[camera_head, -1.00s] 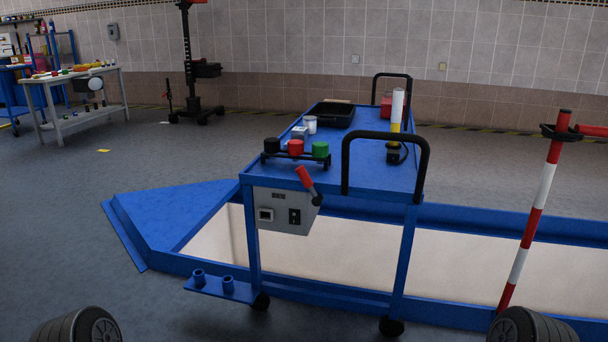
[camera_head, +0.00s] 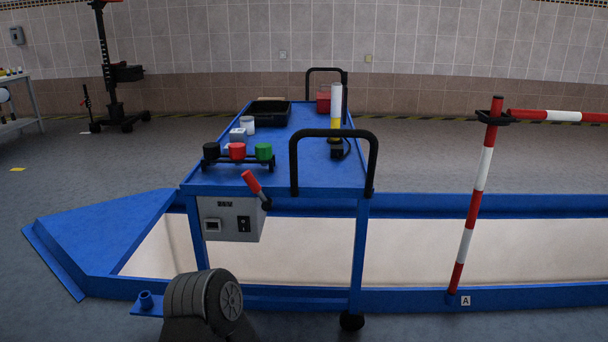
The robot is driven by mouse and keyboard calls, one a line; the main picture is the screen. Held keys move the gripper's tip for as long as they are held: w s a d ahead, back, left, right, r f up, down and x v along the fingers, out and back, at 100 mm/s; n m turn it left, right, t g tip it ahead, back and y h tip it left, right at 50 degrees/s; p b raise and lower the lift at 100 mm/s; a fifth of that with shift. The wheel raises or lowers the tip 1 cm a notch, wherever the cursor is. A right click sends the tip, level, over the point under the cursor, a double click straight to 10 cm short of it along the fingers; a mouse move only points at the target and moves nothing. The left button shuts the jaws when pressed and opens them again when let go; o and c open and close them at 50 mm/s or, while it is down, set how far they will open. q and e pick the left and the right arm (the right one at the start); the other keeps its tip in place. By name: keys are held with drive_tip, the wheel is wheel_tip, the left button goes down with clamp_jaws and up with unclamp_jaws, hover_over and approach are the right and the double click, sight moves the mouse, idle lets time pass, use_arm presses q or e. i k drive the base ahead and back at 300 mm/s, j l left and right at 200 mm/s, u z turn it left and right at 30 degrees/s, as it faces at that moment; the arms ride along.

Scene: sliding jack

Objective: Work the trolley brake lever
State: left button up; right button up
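The blue trolley (camera_head: 320,178) stands in the middle of the view, over a long blue-framed pit. A lever with a red grip (camera_head: 251,182) and a dark lower end sits at the upper right of the grey box (camera_head: 231,219) on the trolley's near end. The lever tilts up and to the left. The box also carries a small display and a black switch (camera_head: 244,224). Neither gripper is in view. A rounded grey part of my own arm shows at the bottom, below the box, and hides part of the trolley's lower frame.
On the trolley are black, red and green caps (camera_head: 237,151), a white cup (camera_head: 248,125), a black tray (camera_head: 268,113) and a yellow-white lamp (camera_head: 336,115). A black handle (camera_head: 374,165) rises at its near right. A red-white post (camera_head: 474,200) stands right.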

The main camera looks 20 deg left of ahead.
sight(267, 204)
drive_tip(key=j+z, duration=0.2)
drive_tip(key=j, duration=0.35)
drive_tip(key=j+z, duration=0.25)
drive_tip(key=j, duration=0.3)
drive_tip(key=j+z, duration=0.2)
drive_tip(key=j, duration=0.35)
drive_tip(key=j+z, duration=0.25)
drive_tip(key=j, duration=0.3)
drive_tip(key=k+j+z, duration=0.2)
drive_tip(key=j, duration=0.3)
drive_tip(key=k+j, duration=0.1)
drive_tip(key=j, duration=0.3)
drive_tip(key=k+j, duration=0.1)
drive_tip(key=j, duration=0.3)
drive_tip(key=k+j, duration=0.1)
drive_tip(key=j, duration=0.35)
drive_tip(key=k+j, duration=0.1)
drive_tip(key=j, duration=0.3)
drive_tip(key=k+j, duration=0.1)
drive_tip(key=j, duration=0.3)
drive_tip(key=z, duration=0.05)
